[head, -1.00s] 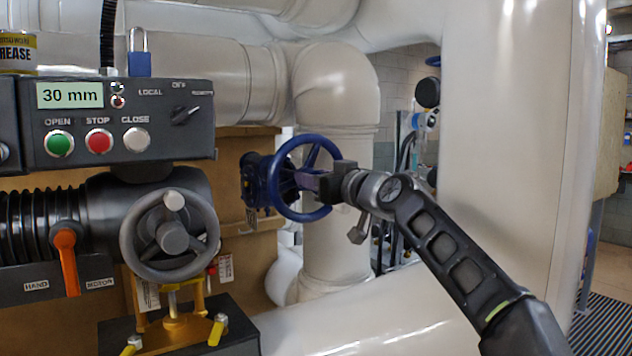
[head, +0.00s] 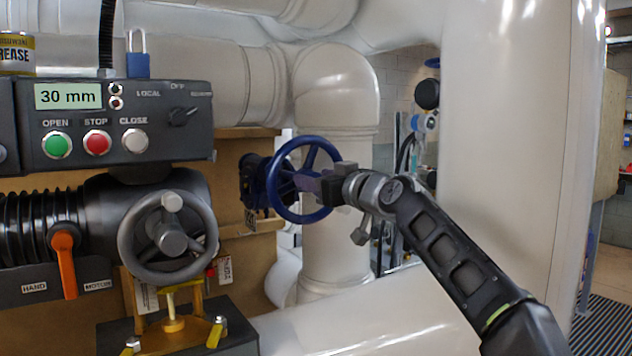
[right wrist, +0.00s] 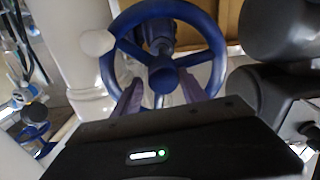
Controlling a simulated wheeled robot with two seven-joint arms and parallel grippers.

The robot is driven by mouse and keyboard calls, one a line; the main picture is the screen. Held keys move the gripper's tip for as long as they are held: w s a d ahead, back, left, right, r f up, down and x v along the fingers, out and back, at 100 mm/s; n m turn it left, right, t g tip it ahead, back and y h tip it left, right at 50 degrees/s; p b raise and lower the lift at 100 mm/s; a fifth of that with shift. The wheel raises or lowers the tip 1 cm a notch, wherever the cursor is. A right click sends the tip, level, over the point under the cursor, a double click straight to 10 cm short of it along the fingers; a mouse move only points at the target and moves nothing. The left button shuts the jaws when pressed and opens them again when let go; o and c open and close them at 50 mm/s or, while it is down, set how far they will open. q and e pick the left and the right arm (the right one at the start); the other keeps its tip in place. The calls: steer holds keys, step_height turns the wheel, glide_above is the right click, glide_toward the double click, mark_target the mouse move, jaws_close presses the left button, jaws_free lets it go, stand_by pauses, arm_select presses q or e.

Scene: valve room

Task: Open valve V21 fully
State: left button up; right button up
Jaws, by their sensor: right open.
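A blue handwheel (head: 272,184) stands on a blue valve body (head: 254,182) in front of a pale pipe, right of the middle in the head view. I cannot read a V21 label. My right gripper (head: 300,182) reaches in from the right, with its fingers at the wheel's face. My left gripper is out of view.
A dark control box (head: 190,145) reading 30 mm, with OPEN, STOP and CLOSE buttons, is at the left. Below it are a grey handwheel (head: 128,240) and an orange lever (head: 66,264). A thick pale pipe (head: 510,150) stands right; another runs under my forearm.

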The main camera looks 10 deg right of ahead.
steer(key=shift+a+f, duration=0.5)
steer(key=shift+f, duration=0.05)
steer(key=shift+f+b, duration=0.2)
steer(key=shift+b, duration=0.25)
steer(key=b+v, duration=0.1)
steer(key=v, duration=0.1)
steer(key=b+v, duration=0.1)
steer(key=v, duration=0.1)
steer(key=b+v, duration=0.2)
steer(key=shift+w+d+r, duration=0.1)
steer(key=shift+r, duration=0.3)
steer(key=shift+r, duration=0.1)
steer(key=m+p, duration=0.2)
steer(key=m, duration=0.6)
steer(key=shift+p, duration=0.4)
